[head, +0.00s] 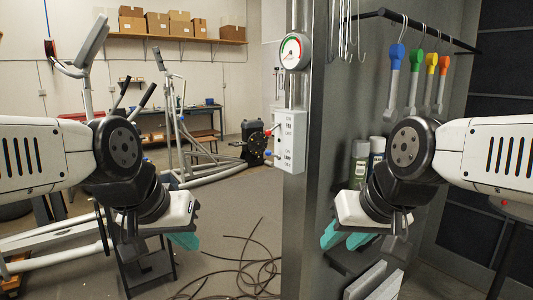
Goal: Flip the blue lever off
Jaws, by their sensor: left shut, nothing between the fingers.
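A white control box (290,141) is mounted on the left edge of a grey metal column. A small blue lever tip (268,153) sticks out from the box's left side, below a red one (268,132). It is too small to tell its exact setting. My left gripper (184,240) is shut and empty, pointing down, lower left of the box and apart from it. My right gripper (345,238) has two teal fingers apart, looks open and empty, and is lower right of the box, in front of the column.
A round gauge (294,51) is above the box. Colored-handled tools (395,75) hang from a rail at upper right, with spray cans (361,155) below. Black cables (240,275) lie on the floor. An elliptical frame (185,140) stands behind at left.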

